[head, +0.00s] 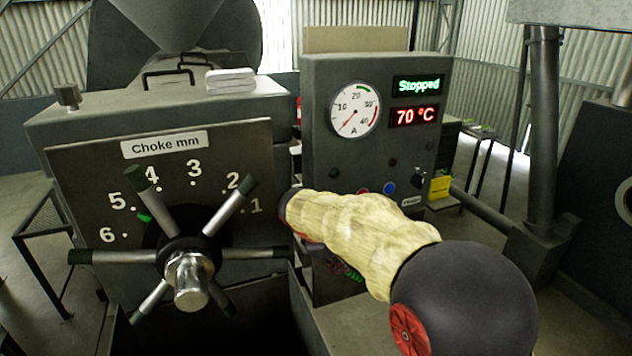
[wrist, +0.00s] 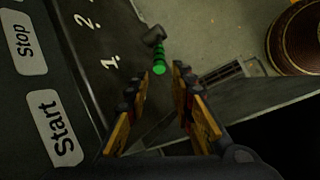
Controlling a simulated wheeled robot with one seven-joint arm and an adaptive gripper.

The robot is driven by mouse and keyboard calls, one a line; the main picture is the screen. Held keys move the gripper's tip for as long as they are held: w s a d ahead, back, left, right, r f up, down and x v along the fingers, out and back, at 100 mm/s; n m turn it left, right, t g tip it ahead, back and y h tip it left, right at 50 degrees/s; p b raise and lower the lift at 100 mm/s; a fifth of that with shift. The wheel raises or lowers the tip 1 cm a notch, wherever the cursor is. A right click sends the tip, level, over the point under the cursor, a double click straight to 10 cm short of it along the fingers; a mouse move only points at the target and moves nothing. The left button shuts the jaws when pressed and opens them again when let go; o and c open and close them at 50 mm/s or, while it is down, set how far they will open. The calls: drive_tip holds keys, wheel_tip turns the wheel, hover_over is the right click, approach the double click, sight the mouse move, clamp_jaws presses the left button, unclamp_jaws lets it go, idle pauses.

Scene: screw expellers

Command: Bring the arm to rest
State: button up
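My arm crosses the right half of the head view, with a pale cloth-like sleeve and a dark round joint. My gripper is not clearly visible there, hidden behind the arm. In the wrist view my gripper (wrist: 161,74) shows two yellow and dark fingers, apart, with nothing held between them. Just beyond the fingertips is a dark lever with a green ribbed end (wrist: 160,62); I cannot tell whether they touch. A dark panel with a Start label (wrist: 54,128) and a Stop label (wrist: 22,42) lies left of the fingers.
A spoked choke handwheel (head: 188,258) stands at left in front of a numbered dial plate (head: 235,142). Behind the arm is a control box (head: 318,88) with an ammeter (head: 354,108), a "Stopped" display (head: 418,85) and a 70 °C display (head: 414,116). A dark post (head: 541,130) stands at right.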

drive_tip(key=s+f+m+g+y, duration=0.1)
drive_tip(key=s+f+m, duration=0.1)
drive_tip(key=s, duration=0.2)
drive_tip(key=s+f+m+g, duration=0.1)
drive_tip(key=s+f+m, duration=0.1)
drive_tip(key=s+m, duration=0.15)
drive_tip(key=s+d+r+m+t+y, duration=0.1)
drive_tip(key=s+d+r+m, duration=0.1)
drive_tip(key=s, duration=0.7)
drive_tip(key=s+d+r+m+t+y, duration=0.1)
drive_tip(key=s+d+r+m, duration=0.2)
drive_tip(key=s, duration=0.7)
drive_tip(key=s+d+r+m+t+y, duration=0.1)
drive_tip(key=s+d+r+m, duration=0.2)
drive_tip(key=s, duration=0.6)
wheel_tip(320, 180, up, 3)
drive_tip(key=shift+s+d+r+m+t+y, duration=0.15)
drive_tip(key=shift+s+d+m+t+y, duration=0.2)
drive_tip(key=shift+m, duration=0.6)
drive_tip(key=shift+w+a, duration=0.1)
drive_tip(key=shift+a, duration=0.1)
